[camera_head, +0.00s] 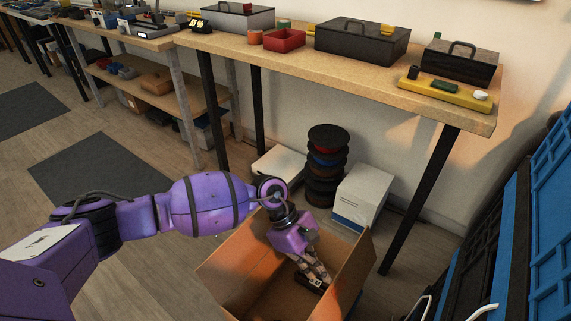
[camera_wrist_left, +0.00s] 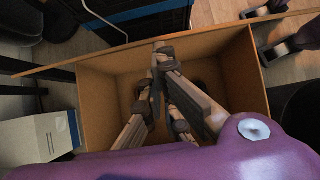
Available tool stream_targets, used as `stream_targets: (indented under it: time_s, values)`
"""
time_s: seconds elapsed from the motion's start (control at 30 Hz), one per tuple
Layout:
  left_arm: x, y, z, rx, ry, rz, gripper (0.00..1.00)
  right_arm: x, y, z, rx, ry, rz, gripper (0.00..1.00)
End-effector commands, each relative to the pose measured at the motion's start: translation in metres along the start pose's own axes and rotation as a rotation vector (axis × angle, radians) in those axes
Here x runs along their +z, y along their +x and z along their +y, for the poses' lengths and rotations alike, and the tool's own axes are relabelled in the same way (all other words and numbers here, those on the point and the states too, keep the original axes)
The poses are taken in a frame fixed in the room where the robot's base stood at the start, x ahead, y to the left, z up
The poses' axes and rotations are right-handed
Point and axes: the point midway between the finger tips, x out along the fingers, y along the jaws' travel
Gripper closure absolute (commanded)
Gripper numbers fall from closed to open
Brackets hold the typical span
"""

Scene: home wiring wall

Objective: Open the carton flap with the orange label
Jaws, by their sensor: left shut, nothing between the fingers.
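The open brown carton (camera_head: 236,282) stands on the floor at the bottom centre of the head view. Its side panels stand up and outward, and the lower part is cut off by the picture edge. My left gripper (camera_head: 318,279) reaches down over the carton's opening from the left, its fingers shut and empty. In the left wrist view the shut fingers (camera_wrist_left: 160,52) lie across the carton (camera_wrist_left: 98,99), their tips near its far edge, where a long flap edge crosses. I cannot tell whether they touch it. No orange label can be made out. My right gripper is not seen.
A white box (camera_head: 358,197) and a stack of cable spools (camera_head: 326,165) stand behind the carton, under the wooden workbench (camera_head: 285,62). Blue and black crates (camera_head: 550,225) stand close on the right. Open floor lies to the left.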

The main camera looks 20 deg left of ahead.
Motion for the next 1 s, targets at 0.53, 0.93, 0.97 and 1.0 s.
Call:
stream_targets:
  time_s: [0.53,0.93,0.97,1.0]
  values:
    - [0.088,0.010,0.006,0.011,0.014,0.501,1.00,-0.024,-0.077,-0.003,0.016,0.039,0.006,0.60]
    - [0.114,0.033,0.004,0.008,0.005,0.680,1.00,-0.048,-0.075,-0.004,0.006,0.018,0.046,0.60]
    - [0.116,0.035,0.004,0.008,0.005,0.679,1.00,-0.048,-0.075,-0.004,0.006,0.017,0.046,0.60]
    - [0.117,0.036,0.004,0.008,0.005,0.679,1.00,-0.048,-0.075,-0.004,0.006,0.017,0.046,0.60]
